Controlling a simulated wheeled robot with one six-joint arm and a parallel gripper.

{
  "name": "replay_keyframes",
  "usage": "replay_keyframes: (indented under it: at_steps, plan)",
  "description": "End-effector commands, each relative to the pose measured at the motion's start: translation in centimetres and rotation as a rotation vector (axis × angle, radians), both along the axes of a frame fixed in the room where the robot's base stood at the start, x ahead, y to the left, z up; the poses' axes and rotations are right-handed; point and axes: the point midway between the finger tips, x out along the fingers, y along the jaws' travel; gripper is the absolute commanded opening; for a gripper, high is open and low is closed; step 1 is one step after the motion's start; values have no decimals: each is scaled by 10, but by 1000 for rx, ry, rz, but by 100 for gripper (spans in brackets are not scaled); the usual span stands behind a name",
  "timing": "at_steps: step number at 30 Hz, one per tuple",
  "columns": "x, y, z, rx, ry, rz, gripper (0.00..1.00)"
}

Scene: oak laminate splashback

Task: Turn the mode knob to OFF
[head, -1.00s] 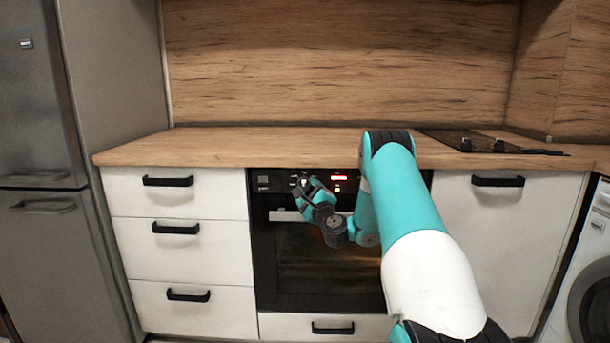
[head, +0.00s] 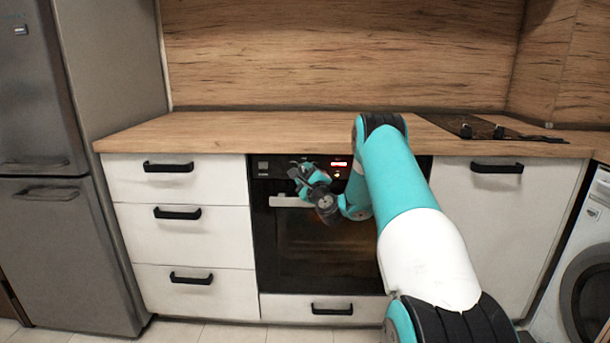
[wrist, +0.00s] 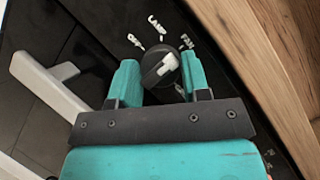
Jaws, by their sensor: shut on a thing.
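The mode knob (wrist: 158,70) is round and black with a white pointer mark. It shows in the wrist view between the two teal fingers of my gripper (wrist: 158,82), which is shut on it. The pointer leans to the upper right in the wrist view. In the head view my gripper (head: 300,172) is at the left part of the oven's control panel (head: 263,166) and hides the knob.
The oven door (head: 290,260) is closed below the panel, with a pale handle (wrist: 48,82) close to my gripper. A red display (head: 339,164) is lit. The wooden counter (head: 230,130) overhangs above. White drawers (head: 165,190) stand to the left.

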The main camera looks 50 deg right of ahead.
Motion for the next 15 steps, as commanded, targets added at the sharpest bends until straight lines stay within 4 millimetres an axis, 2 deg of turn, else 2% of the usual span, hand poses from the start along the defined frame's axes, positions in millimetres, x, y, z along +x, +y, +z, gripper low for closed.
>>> replay_keyframes:
  at_steps: [8,15]
  plan:
    - [0,0,2,-35,42,1,19]
    - [0,0,6,-134,159,2,20]
